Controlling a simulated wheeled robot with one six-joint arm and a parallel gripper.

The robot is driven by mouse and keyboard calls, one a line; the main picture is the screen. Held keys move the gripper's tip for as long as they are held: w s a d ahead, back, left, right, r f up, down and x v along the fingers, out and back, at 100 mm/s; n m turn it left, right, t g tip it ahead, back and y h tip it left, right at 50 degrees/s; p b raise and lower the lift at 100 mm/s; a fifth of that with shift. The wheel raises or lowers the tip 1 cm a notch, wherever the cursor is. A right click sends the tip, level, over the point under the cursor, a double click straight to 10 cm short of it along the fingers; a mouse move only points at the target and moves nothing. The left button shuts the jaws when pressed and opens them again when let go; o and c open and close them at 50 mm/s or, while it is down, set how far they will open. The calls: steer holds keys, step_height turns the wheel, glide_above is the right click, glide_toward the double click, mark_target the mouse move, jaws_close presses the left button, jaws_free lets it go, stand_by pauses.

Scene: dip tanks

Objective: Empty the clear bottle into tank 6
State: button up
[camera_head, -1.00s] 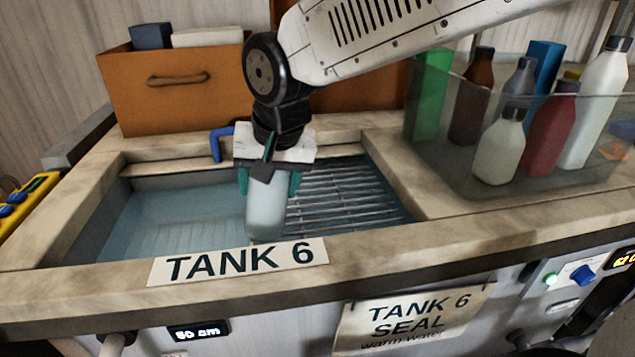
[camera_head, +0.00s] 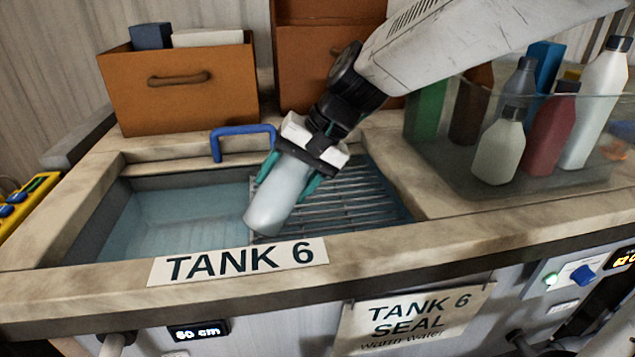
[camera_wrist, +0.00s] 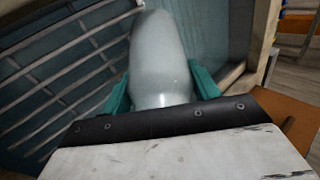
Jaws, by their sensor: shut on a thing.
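My gripper (camera_head: 287,180) is shut on a pale, whitish-clear bottle (camera_head: 275,205), its teal fingers on either side of it. The bottle is tilted, with its lower end pointing down and left over tank 6 (camera_head: 300,292). In the wrist view the bottle (camera_wrist: 160,60) sticks out from between the teal fingers (camera_wrist: 162,95). Its far end is near the top edge there. I cannot tell whether liquid is coming out. Bluish water (camera_head: 185,215) fills the left part of the tank, and a metal rack (camera_head: 350,200) covers the right part.
A clear bin (camera_head: 460,175) with several bottles stands on the right counter. A blue handle (camera_head: 243,132) rises at the tank's back rim. Orange boxes (camera_head: 180,90) stand behind. A sign reading TANK 6 SEAL (camera_head: 412,320) hangs in front.

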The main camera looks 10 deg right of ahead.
mark_target(284, 158)
steer(key=shift+w+d+r+g+y, duration=0.1)
steer(key=shift+r+g+y, duration=0.1)
steer(key=shift+g+y, duration=0.15)
steer(key=shift+f+g+y, duration=0.25)
steer(key=shift+f+y, duration=0.05)
steer(key=shift+y, duration=0.25)
steer(key=shift+f+m, duration=0.1)
steer(key=shift+m, duration=0.2)
steer(key=shift+r+m+g+y+p, duration=0.15)
steer(key=shift+r+g+y+p, duration=0.2)
steer(key=shift+y, duration=0.45)
steer(key=shift+r+m+g+y+p, duration=0.2)
steer(key=shift+r+g+y, duration=0.1)
steer(key=shift+y, duration=0.5)
steer(key=shift+w+d+r+g+y+p, duration=0.3)
steer(key=shift+d+y+p, duration=0.25)
steer(key=shift+y, duration=0.25)
stand_by(0.4)
steer(key=shift+w+d+r+m+g+y+p, duration=0.1)
steer(key=shift+d+r+m+g+y+p, duration=0.2)
steer(key=shift+y, duration=0.55)
steer(key=shift+w+d+r+m+g+y+p, duration=0.15)
steer(key=shift+r+m+y, duration=0.2)
steer(key=shift+y, duration=0.45)
steer(key=shift+w+d+r+m+g+y+p, duration=0.1)
steer(key=shift+d+r+m+g+y+p, duration=0.2)
steer(key=shift+y, duration=0.55)
stand_by(1.0)
